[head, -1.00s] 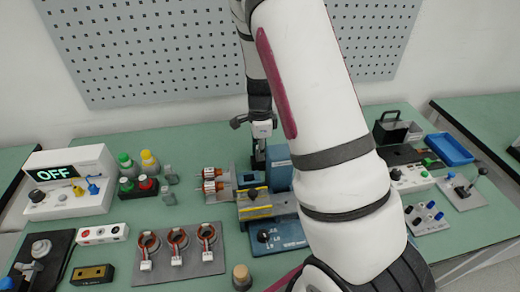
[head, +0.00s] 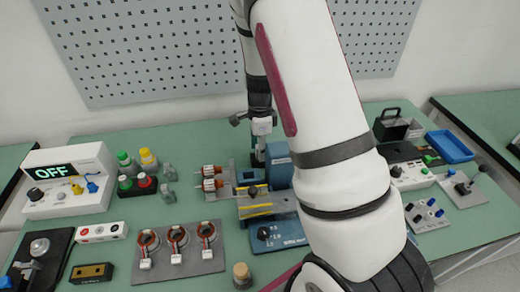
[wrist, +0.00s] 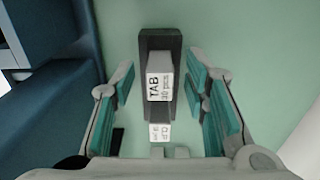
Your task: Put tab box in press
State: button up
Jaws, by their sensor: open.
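The tab box (wrist: 160,82), a small block with a white label reading "TAB 10 pcs", sits in a dark narrow holder (wrist: 146,43) in the wrist view. My gripper (wrist: 160,76) is open, with one teal-padded finger on each side of the box. Gaps show between pads and box, so it is not gripped. In the head view my arm reaches down to the back middle of the bench, and I cannot make out the fingertips there. A blue machine (head: 279,166) that may be the press stands at the bench's middle, partly hidden by my arm.
A large blue body (wrist: 50,105) lies close to the gripper's left in the wrist view. Green bench surface shows on the right. In the head view, orange coils (head: 210,178), a grey tray (head: 180,262) and a blue bin (head: 449,146) stand around the bench.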

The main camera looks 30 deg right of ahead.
notch_tip(320, 180, up, 11)
dwell(0.4)
jog(key=shift+r, duration=0.1)
dwell(0.3)
jog(key=s+a+r+n+t, duration=0.2)
jog(key=s+a+r+n, duration=0.5)
jog(key=s+n, duration=0.4)
jog(key=s+a+r+n+t, duration=0.2)
jog(key=s+a+r+n, duration=0.5)
jog(key=s+r+n, duration=0.2)
jog(key=s+n, duration=0.2)
jog(key=s, duration=0.1)
jog(key=shift+s+r+n+t, duration=0.3)
jog(key=shift+c, duration=0.7)
